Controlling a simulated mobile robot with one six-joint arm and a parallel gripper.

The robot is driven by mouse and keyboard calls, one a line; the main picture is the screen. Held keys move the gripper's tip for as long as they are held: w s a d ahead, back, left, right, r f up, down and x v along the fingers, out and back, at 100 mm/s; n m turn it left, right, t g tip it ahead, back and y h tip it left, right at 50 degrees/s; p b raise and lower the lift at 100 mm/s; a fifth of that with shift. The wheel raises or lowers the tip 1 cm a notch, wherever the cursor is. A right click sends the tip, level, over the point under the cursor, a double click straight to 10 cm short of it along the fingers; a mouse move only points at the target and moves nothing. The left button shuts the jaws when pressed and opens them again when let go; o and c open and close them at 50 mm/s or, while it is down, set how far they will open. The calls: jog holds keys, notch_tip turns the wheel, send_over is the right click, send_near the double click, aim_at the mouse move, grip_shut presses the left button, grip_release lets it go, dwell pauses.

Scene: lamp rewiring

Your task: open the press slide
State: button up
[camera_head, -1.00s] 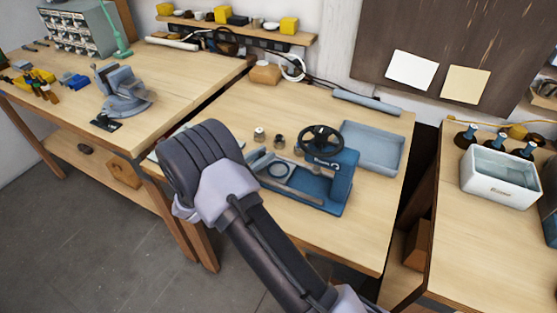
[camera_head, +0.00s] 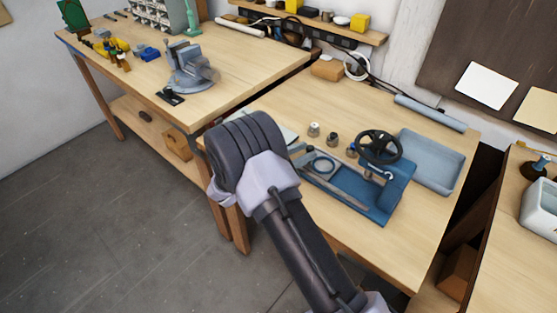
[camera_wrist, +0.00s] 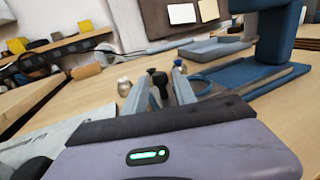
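The blue press (camera_head: 395,190) with a black handwheel (camera_head: 380,147) stands on the middle bench. Its grey slide (camera_head: 323,167), with a ring-shaped recess, lies low at the press's left side. In the wrist view the press's blue column (camera_wrist: 275,38) and base (camera_wrist: 262,80) are at the upper right. My gripper (camera_wrist: 160,90) shows two grey fingers set apart, with no held object visible between them. It points across the bench, left of the press and apart from its column. In the head view my arm hides the fingers.
Small cylinders (camera_head: 314,130) stand behind the slide; in the wrist view they appear beyond my fingers. A blue-grey tray (camera_head: 432,160) lies right of the press. A vise (camera_head: 190,68) stands on the left bench (camera_head: 235,70). The front of the middle bench is clear.

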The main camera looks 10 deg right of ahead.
jog(key=p+v, duration=0.3)
jog(key=v, duration=1.1)
jog(key=shift+s+a, duration=0.15)
jog(key=shift+a, duration=0.2)
jog(key=shift+r, duration=0.15)
